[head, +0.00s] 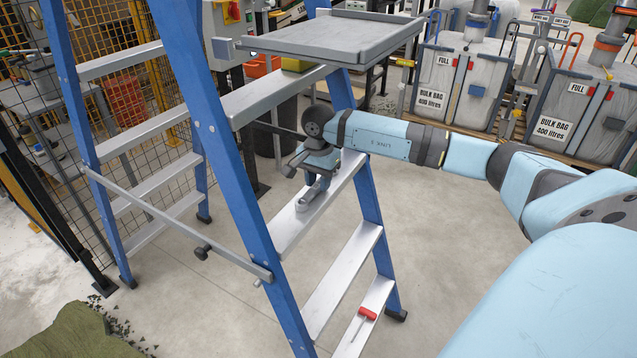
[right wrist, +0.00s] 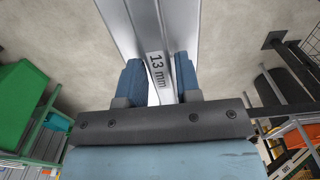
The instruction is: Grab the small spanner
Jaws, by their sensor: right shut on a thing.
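A grey metal spanner (head: 312,194) is at a middle step (head: 290,225) of the blue ladder. In the right wrist view the spanner (right wrist: 157,68) shows the mark "13 mm" between my fingers. My right gripper (head: 316,172) reaches in from the right above that step and is shut on the spanner. The right wrist view shows the two blue fingertips (right wrist: 159,80) on either side of it. I cannot tell whether the spanner still touches the step. My left gripper is not in view.
The ladder's blue rails (head: 228,150) stand close to my right arm. A grey top tray (head: 330,36) sits above it. A red-handled screwdriver (head: 367,313) lies on a low step. Bulk bags (head: 452,85) stand at the back right. The floor (head: 440,200) below my arm is clear.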

